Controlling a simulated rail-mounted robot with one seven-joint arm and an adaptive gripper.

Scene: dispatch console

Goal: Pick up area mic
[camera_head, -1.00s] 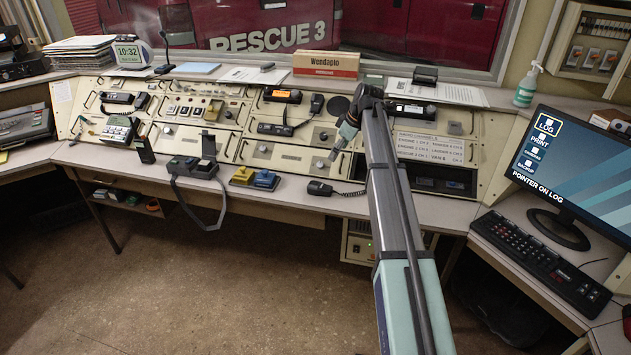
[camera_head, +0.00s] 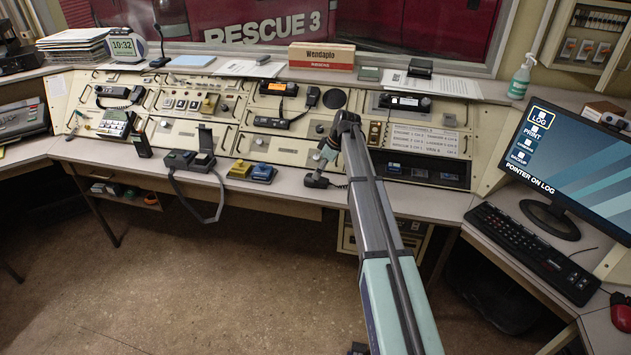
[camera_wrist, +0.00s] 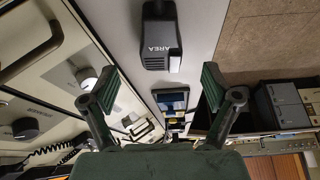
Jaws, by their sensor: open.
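The area mic (camera_wrist: 158,42) is a dark handheld unit lettered AREA, with a pale bar on one side. In the wrist view it lies on the light desk ledge at the top centre, beyond my fingertips and apart from them. In the head view the mic (camera_head: 315,181) is at the desk's front edge, partly covered by my gripper (camera_head: 323,166). In the wrist view my gripper (camera_wrist: 160,88) is open, with its two green-padded fingers spread and nothing between them.
A blue pedal unit (camera_head: 262,173) and a yellow one (camera_head: 239,169) sit left of the mic. A desk unit with a black cable loop (camera_head: 190,160) stands farther left. The sloped console panel (camera_head: 290,150) with knobs rises behind. The floor is open in front.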

